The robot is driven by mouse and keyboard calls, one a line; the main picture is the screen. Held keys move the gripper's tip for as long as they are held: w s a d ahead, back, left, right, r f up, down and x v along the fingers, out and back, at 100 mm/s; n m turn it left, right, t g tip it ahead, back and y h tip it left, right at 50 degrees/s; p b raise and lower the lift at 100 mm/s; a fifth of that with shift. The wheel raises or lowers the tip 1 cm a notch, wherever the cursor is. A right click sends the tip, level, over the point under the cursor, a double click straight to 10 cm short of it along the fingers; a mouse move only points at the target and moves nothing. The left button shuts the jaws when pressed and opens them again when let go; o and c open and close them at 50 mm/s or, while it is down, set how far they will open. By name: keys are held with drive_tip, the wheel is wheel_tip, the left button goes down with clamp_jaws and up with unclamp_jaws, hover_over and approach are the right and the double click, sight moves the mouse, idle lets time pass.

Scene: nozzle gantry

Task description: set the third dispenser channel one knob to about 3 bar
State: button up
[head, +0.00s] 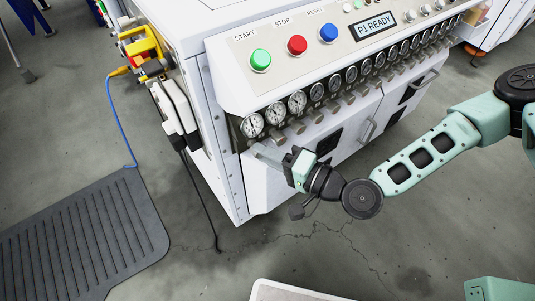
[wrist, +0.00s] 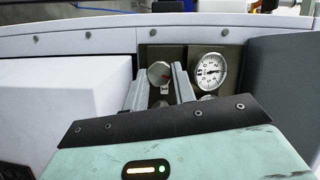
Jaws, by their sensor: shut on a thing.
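A row of round pressure gauges (head: 276,112) with grey knobs (head: 297,127) under them runs along the front of a white cabinet. My gripper (head: 262,152) is at the left end of this row, below the leftmost gauge (head: 252,125), shut on a knob there. In the wrist view, my gripper's two fingers (wrist: 160,88) stand on either side of the knob, which they largely hide. A small round grey face (wrist: 160,73) with a red mark shows between them. To the right is a white-faced gauge (wrist: 210,70) with its needle roughly horizontal; its small numbers are hard to read.
Above the gauges are a green start button (head: 260,60), a red stop button (head: 297,45), a blue reset button (head: 328,33) and a display (head: 375,26) reading P1 READY. A black ribbed mat (head: 85,240) lies on the floor at left. Cracked grey floor is open in front.

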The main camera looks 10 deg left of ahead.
drive_tip(key=o, duration=1)
drive_tip(key=p+v, duration=0.4)
drive_tip(key=v, duration=1.3)
drive_tip(key=shift+s+d+f, duration=0.1)
drive_tip(key=shift+s+d, duration=0.05)
drive_tip(key=shift+d, duration=0.05)
